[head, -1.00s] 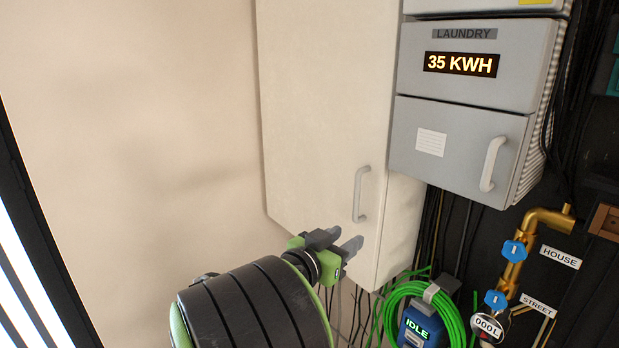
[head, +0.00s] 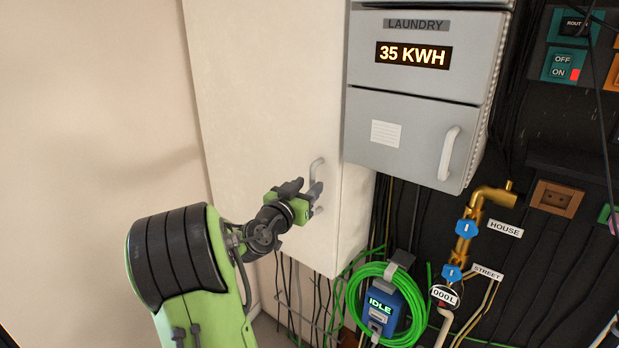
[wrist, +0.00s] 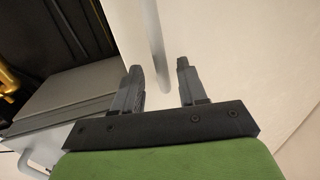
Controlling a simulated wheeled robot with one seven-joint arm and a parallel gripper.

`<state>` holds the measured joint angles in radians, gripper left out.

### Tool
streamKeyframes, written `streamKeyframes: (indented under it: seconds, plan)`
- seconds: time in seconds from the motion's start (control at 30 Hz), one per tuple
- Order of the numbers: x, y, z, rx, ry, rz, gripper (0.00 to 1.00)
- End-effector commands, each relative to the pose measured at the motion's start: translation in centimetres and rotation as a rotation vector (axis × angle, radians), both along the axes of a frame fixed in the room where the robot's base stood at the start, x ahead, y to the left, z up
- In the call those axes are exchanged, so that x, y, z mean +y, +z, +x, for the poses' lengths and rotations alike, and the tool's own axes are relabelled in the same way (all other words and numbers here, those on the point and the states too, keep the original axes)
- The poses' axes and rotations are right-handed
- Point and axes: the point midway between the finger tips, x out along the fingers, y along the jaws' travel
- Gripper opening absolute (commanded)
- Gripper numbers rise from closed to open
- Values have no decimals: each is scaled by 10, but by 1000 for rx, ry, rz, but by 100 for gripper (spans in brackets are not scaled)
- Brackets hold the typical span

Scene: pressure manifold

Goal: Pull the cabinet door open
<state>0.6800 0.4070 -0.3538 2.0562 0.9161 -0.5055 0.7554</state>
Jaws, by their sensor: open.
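The tall cream cabinet door (head: 262,90) is shut, left of the grey laundry box. Its grey vertical bar handle (head: 317,170) is near the door's lower right edge. My gripper (head: 304,193) is open at the handle, and its fingers hide the handle's middle in the head view. In the wrist view the handle (wrist: 157,45) comes down from the top, between the lines of the two fingers. Its lower end shows just beyond the gap between the fingertips (wrist: 160,75). I cannot tell whether any finger touches it.
The grey laundry box (head: 415,125) with its own handle (head: 449,153) juts out to the right. Below are a blue charger with a coiled green cable (head: 350,305), brass pipes (head: 467,230) and hanging wires. The plain wall on the left is clear.

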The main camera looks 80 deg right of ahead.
Motion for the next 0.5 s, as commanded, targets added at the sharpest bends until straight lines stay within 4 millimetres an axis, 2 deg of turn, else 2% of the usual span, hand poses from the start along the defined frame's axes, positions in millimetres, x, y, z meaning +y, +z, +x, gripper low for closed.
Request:
streamKeyframes:
  seconds: [0.13,0.4,0.43,0.5]
  plan:
    - [-18,1,-4,1,-1,1,42]
    - [-22,-1,-4,0,2,1,42]
    - [-22,-1,-4,0,2,1,40]
    - [-22,-1,-4,0,2,1,30]
